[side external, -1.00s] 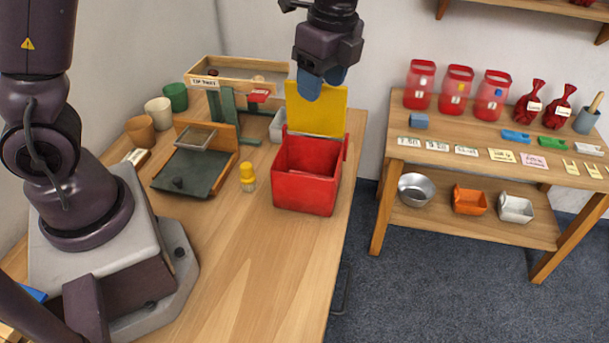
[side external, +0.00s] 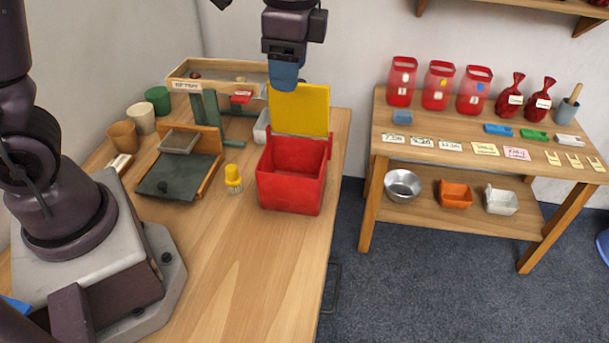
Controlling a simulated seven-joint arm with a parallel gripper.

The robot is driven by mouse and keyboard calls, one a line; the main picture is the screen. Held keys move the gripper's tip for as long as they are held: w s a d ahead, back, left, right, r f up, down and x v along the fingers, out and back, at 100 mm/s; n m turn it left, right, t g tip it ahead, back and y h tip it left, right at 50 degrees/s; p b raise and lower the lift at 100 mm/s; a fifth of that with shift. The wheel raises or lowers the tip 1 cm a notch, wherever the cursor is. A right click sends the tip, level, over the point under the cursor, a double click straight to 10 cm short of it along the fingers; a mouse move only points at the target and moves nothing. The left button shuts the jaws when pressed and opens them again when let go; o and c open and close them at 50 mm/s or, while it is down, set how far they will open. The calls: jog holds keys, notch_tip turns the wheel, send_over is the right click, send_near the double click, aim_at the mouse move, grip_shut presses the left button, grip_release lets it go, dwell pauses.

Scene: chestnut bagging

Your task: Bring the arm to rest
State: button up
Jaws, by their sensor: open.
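My gripper (side external: 284,82) hangs in the air at the top middle of the side external view, its blue fingers pointing down. It is above and behind the red box and apart from it, overlapping the raised yellow lid in the picture. The fingers overlap each other from this angle, and nothing shows held between them. The red box (side external: 290,188) stands on the wooden table with its yellow lid (side external: 305,110) open and upright. The inside bottom of the box is hidden.
A yellow-capped shaker (side external: 233,180) stands left of the box, with a dark green board (side external: 180,178) beyond it. Cups (side external: 141,118) and a wooden tray (side external: 185,84) stand at the back. The table front (side external: 240,270) is clear. A side table (side external: 440,150) holds red jars (side external: 438,86).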

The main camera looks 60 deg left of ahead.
jog(key=s+a+r+n+t, duration=0.1)
jog(key=s+n+t, duration=0.1)
jog(key=s, duration=0.3)
jog(key=s+r+n+t, duration=0.1)
jog(key=s+r+n, duration=0.1)
jog(key=s+n, duration=0.2)
jog(key=s+a+r+n+t+h, duration=0.1)
jog(key=s+r+n+t, duration=0.1)
jog(key=s, duration=0.4)
jog(key=shift+s+a+r+n+t, duration=0.2)
jog(key=shift+a+r+n+t, duration=0.1)
jog(key=shift+n, duration=0.1)
jog(key=shift+c, duration=0.2)
